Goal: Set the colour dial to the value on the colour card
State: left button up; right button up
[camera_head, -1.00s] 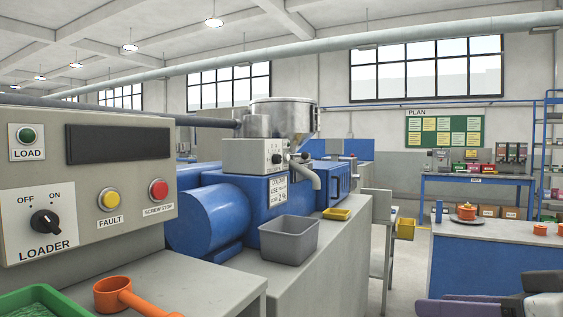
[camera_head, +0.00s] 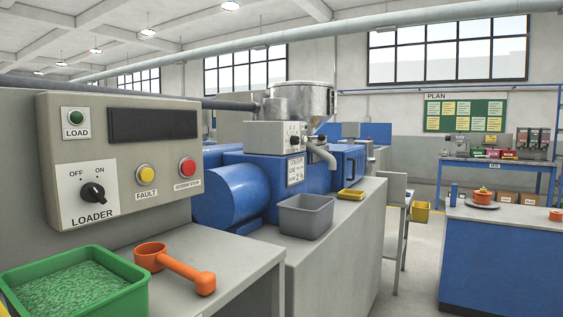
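The colour dial (camera_head: 294,140) is a small dark knob on a grey box below the steel hopper, on the blue machine in the middle distance. Its scale marks are too small to read. The colour card (camera_head: 295,170) is a white card on the blue machine front just under the dial box. It reads "COLOUR" at the top, with smaller lines below; the value looks like a 2 followed by a mark I cannot read surely. Neither of my grippers shows now.
The loader panel (camera_head: 120,160) stands at the left above a grey counter (camera_head: 235,250). A green tray (camera_head: 130,296) of pellets and an orange scoop (camera_head: 178,268) are on it. Floor shows right of the cart (camera_head: 395,225).

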aim_at(294, 140)
jog(key=u, duration=0.45)
jog(key=k, duration=1.05)
jog(key=z, duration=0.55)
jog(key=i, duration=0.75)
jog(key=z, duration=0.5)
jog(key=i, duration=0.95)
jog(key=u, duration=0.45)
